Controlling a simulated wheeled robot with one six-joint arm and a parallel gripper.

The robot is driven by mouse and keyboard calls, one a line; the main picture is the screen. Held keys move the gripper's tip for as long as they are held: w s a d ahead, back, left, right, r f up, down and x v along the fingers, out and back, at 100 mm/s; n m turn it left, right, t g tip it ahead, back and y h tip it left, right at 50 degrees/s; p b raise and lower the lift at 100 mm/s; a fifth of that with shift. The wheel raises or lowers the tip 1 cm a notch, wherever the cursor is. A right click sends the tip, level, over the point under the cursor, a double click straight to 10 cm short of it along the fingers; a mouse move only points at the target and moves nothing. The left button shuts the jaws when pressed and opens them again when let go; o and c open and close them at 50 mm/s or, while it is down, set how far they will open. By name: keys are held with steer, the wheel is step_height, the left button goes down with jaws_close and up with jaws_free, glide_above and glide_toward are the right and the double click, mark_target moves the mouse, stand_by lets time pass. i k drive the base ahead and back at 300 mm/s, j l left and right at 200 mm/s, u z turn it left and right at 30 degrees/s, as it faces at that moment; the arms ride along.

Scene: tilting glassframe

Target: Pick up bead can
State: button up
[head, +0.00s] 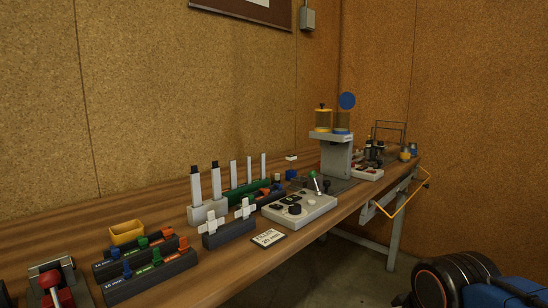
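No can is clearly marked as the bead can. Small yellow and blue containers (406,154) stand near the bench's far right end, too small to make out. I cannot tell which of these is the bead can. My gripper is not in view.
The wooden bench (245,270) runs along the wall. A grey control box (299,208), white upright pieces (215,184), dark labelled blocks (150,275) and a yellow bin (126,232) crowd it. A yellow bent frame (402,207) juts from the front edge. Floor shows at right.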

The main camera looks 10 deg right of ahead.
mark_target(413, 148)
steer(key=u, duration=1)
steer(key=l+u, duration=0.1)
steer(key=u, duration=0.35)
steer(key=l+u, duration=0.1)
steer(key=u, duration=0.4)
steer(key=l+u, duration=0.15)
steer(key=u, duration=0.3)
steer(key=l+u, duration=0.15)
steer(key=u, duration=0.3)
steer(key=k+l+u, duration=0.4)
steer(key=l, duration=0.2)
steer(key=k+l+u, duration=0.85)
steer(key=k+z, duration=0.25)
steer(key=k, duration=0.3)
steer(key=k+l+z, duration=0.2)
steer(key=k, duration=0.35)
steer(key=k+l+z, duration=0.25)
steer(key=k, duration=0.25)
steer(key=k+l+z, duration=0.1)
steer(key=k+z, duration=0.3)
steer(key=k+l+z, duration=0.2)
steer(key=k+z, duration=0.15)
steer(key=k, duration=0.15)
steer(key=k+l+z, duration=0.4)
steer(key=z, duration=1.45)
steer(key=k+l, duration=0.05)
